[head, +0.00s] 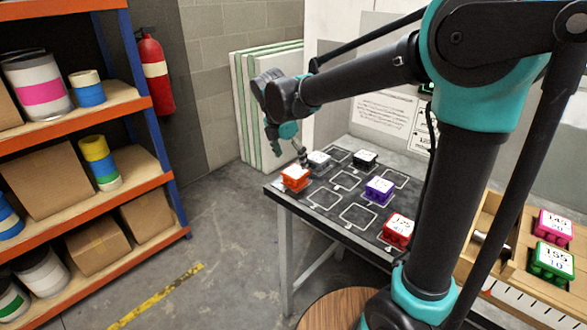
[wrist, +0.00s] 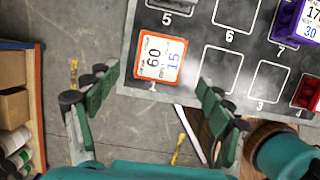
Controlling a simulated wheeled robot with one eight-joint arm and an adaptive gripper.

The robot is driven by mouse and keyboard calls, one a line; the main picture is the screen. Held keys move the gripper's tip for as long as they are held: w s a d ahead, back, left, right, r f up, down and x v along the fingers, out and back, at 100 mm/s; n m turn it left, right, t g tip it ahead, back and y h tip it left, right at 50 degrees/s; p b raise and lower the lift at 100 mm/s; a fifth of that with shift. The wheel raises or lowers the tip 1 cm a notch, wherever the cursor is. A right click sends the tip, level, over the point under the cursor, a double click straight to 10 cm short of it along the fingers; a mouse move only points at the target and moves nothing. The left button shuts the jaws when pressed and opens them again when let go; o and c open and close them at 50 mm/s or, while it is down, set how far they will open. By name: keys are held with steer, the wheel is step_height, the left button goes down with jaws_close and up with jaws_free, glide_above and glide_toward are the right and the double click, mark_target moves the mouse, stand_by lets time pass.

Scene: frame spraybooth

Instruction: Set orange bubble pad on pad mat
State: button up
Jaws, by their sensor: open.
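The orange bubble pad (head: 295,178) sits at the near left corner of the dark pad mat (head: 358,215). In the wrist view the orange pad (wrist: 159,58) covers the square marked 1, its label up, reading 60 and 15. The mat (wrist: 202,22) has white outlined, numbered squares. My gripper (head: 289,150) is above the orange pad. In the wrist view my gripper (wrist: 157,80) is open, with one finger on each side of the pad and nothing held. No finger clearly touches the pad.
A grey pad (head: 319,159), a black pad (head: 365,158), a purple pad (head: 379,189) and a red pad (head: 398,230) stand on other squares. A wooden box (head: 480,217) with pink and green pads is at right. A shelf (head: 80,200) stands left. Several squares are empty.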

steer(key=v, duration=0.5)
